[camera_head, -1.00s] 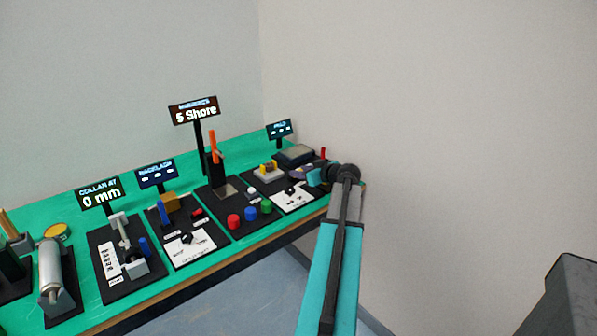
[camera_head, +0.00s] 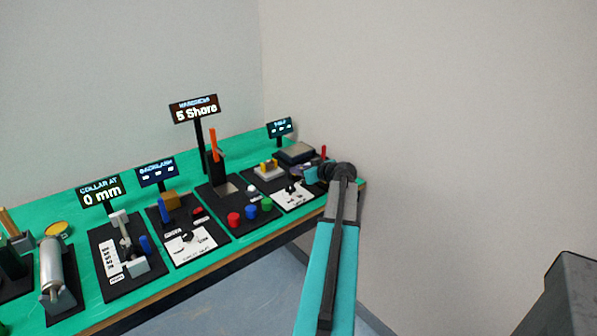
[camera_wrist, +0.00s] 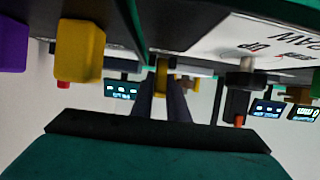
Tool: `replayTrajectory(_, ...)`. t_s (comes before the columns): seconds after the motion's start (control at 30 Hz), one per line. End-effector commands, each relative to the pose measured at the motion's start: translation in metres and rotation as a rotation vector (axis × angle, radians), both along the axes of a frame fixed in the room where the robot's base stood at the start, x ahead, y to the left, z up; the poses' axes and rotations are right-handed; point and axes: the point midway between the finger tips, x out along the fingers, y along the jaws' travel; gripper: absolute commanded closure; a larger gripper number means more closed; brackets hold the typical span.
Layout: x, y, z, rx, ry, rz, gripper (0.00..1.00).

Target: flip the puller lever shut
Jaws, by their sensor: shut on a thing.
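The puller lever cannot be told for certain at this size. A small sign (camera_head: 280,127) with barely legible lettering stands at the bench's far right. A red upright piece (camera_head: 323,152) stands behind my wrist. My gripper (camera_head: 306,176) reaches left, low over the right-end stations; its fingertips are hard to make out in the head view. In the wrist view, which is upside down, my gripper (camera_wrist: 161,92) has its two dark fingers close together with a yellow piece (camera_wrist: 162,74) between their tips. My fingers hide part of that piece.
A yellow block (camera_wrist: 80,48) and a purple block (camera_wrist: 12,45) are left in the wrist view. Red (camera_head: 233,219), blue (camera_head: 251,211) and green (camera_head: 266,205) buttons and an orange lever (camera_head: 214,145) lie left of my gripper. A wall (camera_head: 450,120) bounds the right.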

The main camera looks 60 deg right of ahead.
Motion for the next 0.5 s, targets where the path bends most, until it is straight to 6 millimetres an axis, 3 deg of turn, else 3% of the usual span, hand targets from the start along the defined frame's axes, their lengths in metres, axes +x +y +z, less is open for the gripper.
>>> replayTrajectory(0.5,-0.0015,0.0009,-0.0056,-0.016,-0.051,0.002,1.00)
